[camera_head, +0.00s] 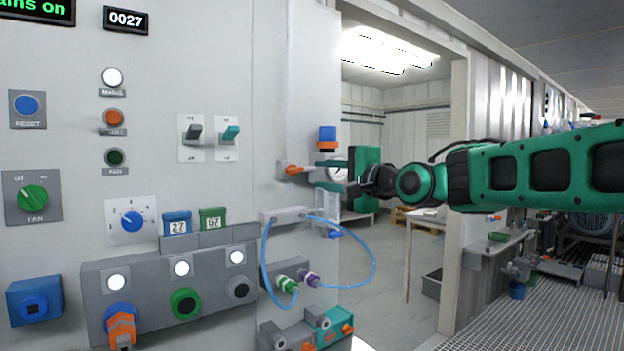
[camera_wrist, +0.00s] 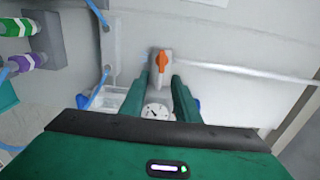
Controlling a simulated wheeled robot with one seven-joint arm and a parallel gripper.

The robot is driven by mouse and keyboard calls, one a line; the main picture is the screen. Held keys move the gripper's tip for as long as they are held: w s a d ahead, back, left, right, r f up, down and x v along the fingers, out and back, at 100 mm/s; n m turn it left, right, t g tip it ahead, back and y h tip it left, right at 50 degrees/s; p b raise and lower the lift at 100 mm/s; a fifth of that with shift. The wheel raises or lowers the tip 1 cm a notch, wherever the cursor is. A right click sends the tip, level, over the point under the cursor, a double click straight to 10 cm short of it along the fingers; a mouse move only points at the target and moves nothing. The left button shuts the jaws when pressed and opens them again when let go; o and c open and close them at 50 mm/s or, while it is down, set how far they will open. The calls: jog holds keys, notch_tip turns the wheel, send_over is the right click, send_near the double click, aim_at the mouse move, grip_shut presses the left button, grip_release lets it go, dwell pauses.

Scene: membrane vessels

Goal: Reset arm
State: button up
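My gripper (camera_head: 320,174) is stretched out to the left in the head view, toward the side of the grey panel. Its two green fingers are apart, and nothing shows held between them. In the wrist view my gripper (camera_wrist: 165,78) points at a small valve with an orange handle (camera_wrist: 161,61), just beyond the fingertips. The same orange handle (camera_head: 293,169) is just left of the fingertips in the head view; whether they touch it I cannot tell. A round dial gauge (camera_wrist: 155,112) shows between the fingers in the wrist view.
The grey panel (camera_head: 65,160) with switches, knobs and lamps fills the left. A blue hose (camera_head: 374,262) loops out below my gripper. A blue-and-orange fitting (camera_head: 327,138) is just above it. A doorway opens behind, with a door frame (camera_head: 452,280) under my arm.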

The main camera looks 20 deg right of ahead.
jog(key=shift+s+d, duration=0.2)
jog(key=shift+s, duration=0.25)
jog(key=s+d+f+n+g+h, duration=0.25)
jog(key=s+d+f, duration=0.2)
jog(key=f, duration=0.45)
jog(key=s+d+f+n+g+h, duration=0.1)
jog(key=s+d+f+g, duration=0.35)
jog(key=f, duration=0.45)
jog(key=s+d+f+n+g+h, duration=0.1)
jog(key=s+d+f+g+h, duration=0.15)
jog(key=s+f, duration=0.5)
jog(key=s+d+f+n+g, duration=0.1)
jog(key=s+f+g, duration=0.3)
jog(key=s, duration=0.7)
jog(key=s+f+n+g, duration=0.2)
jog(key=s+f+g, duration=0.2)
jog(key=s+f, duration=0.4)
jog(key=s, duration=0.2)
jog(key=shift+s+d+f+n+y, duration=0.3)
jog(key=shift+s+d+f+n, duration=0.05)
jog(key=shift+s+d+f, duration=0.05)
